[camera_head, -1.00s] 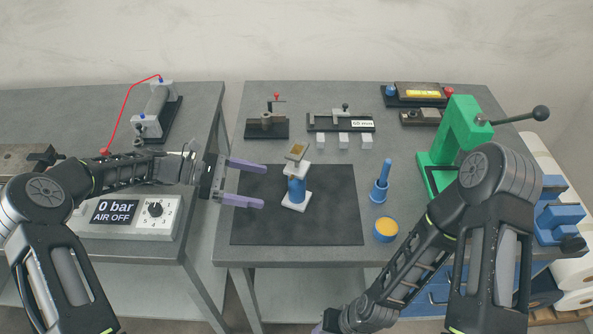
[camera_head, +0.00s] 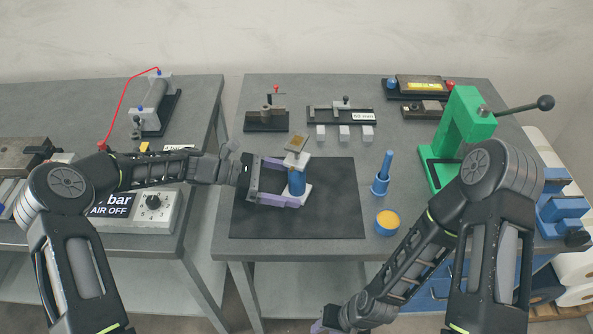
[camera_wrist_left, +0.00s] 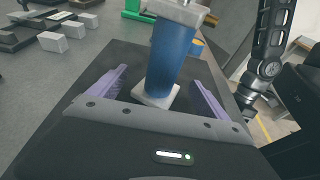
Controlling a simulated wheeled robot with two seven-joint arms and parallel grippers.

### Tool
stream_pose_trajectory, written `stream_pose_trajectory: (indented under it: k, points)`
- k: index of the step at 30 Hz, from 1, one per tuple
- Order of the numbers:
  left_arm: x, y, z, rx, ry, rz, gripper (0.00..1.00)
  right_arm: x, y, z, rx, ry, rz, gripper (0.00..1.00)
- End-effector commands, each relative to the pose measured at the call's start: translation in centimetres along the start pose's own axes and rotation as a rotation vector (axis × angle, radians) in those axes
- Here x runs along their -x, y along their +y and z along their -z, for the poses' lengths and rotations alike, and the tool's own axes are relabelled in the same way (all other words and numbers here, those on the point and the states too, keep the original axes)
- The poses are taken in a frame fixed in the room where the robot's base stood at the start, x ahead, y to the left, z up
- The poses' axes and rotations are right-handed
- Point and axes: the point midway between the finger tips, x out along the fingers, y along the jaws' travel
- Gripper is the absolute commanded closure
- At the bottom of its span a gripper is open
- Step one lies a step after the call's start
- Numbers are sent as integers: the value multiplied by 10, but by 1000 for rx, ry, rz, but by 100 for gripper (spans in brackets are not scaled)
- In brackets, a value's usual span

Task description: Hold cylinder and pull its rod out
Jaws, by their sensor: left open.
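The blue cylinder (camera_head: 297,183) with white end blocks stands upright on the black mat (camera_head: 335,215). A brownish-gold block (camera_head: 296,143) sits above its top end block; I cannot make out a rod. My left gripper (camera_head: 290,184) is open, with its purple fingers on either side of the cylinder. In the left wrist view the cylinder (camera_wrist_left: 172,62) stands between the spread fingers with gaps on both sides. That view cuts off its top. My right gripper (camera_head: 322,326) is low at the bottom edge, partly cut off, apart from the cylinder.
A blue peg on a round base (camera_head: 381,174) and a blue cup with an orange top (camera_head: 387,222) stand right of the mat. A green press (camera_head: 465,125) is further right. Fixtures and several white blocks (camera_head: 344,132) lie behind. The mat's front is clear.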

Motion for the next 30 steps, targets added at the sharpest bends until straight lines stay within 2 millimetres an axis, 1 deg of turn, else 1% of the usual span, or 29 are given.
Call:
stream_pose_trajectory:
  k: [1, 4, 14, 30]
  points:
    - [-4, 0, 1, -1, 0, 2, 12, -2, 0, 0, 0, 0, 1, 64]
    - [-8, 0, 0, 0, 0, 0, 12, -2, 1, 0, 1, 1, 1, 64]
    - [-10, 0, 0, 0, 0, -1, 13, -2, 0, 0, 1, 1, 1, 64]
    - [-9, 0, 0, 0, 0, -1, 57, -2, 1, 0, 0, 1, 1, 64]
